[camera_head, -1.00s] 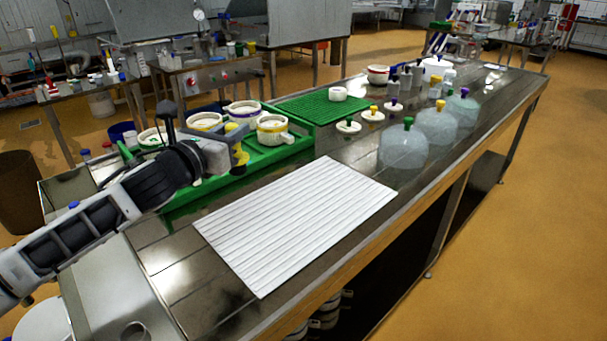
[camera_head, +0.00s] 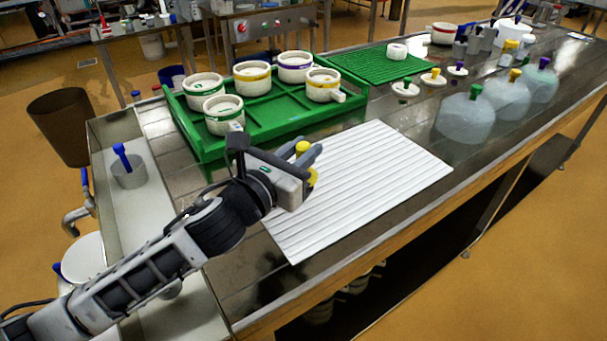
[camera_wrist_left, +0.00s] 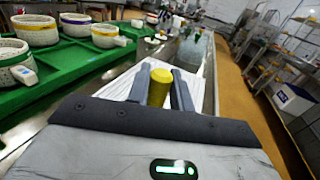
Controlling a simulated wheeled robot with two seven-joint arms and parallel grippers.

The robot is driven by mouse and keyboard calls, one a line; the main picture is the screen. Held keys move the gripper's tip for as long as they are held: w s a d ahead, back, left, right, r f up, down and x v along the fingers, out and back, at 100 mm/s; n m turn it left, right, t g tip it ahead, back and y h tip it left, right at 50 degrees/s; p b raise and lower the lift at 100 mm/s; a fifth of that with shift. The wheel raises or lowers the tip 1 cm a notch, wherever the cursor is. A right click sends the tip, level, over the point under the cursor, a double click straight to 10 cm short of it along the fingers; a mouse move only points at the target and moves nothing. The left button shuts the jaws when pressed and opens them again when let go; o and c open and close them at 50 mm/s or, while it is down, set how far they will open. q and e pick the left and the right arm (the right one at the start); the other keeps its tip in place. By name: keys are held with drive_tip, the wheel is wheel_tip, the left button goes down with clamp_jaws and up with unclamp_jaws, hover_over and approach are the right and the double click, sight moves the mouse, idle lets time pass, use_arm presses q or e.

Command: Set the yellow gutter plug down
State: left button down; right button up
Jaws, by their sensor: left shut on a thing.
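The yellow gutter plug (camera_head: 303,148) is in my left gripper (camera_head: 310,155), between its two grey fingers. Part of the plug shows beyond the fingers, the rest is hidden by them. In the left wrist view the plug (camera_wrist_left: 160,87) stands between the fingertips of the left gripper (camera_wrist_left: 163,88). The gripper is over the left part of the white ribbed mat (camera_head: 370,180); I cannot tell how high above it. My right gripper is not in view.
A green tray (camera_head: 262,128) with several white moulds stands behind the gripper. A green ribbed mat (camera_head: 375,75), small lidded pieces and clear domes (camera_head: 465,118) are farther right. A grey sink channel (camera_head: 125,215) holding a cup (camera_head: 128,173) lies left. Most of the white mat is bare.

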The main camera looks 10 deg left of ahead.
use_arm(q)
drive_tip(key=shift+s+d+f, duration=0.1)
drive_tip(key=shift+s+f, duration=0.1)
drive_tip(key=shift+f, duration=0.05)
drive_tip(key=shift+s+f+b, duration=0.15)
drive_tip(key=shift+f+b, duration=0.05)
drive_tip(key=shift+f, duration=0.8)
drive_tip(key=shift+s+f+b, duration=0.1)
drive_tip(key=shift+f+b, duration=0.1)
drive_tip(key=shift+f, duration=0.75)
drive_tip(key=c, duration=1.2)
unclamp_jaws()
drive_tip(key=shift+c, duration=0.2)
drive_tip(key=shift+r, duration=0.1)
drive_tip(key=shift+s, duration=0.15)
drive_tip(key=b+v, duration=0.2)
drive_tip(key=v, duration=0.9)
drive_tip(key=shift+s, duration=0.3)
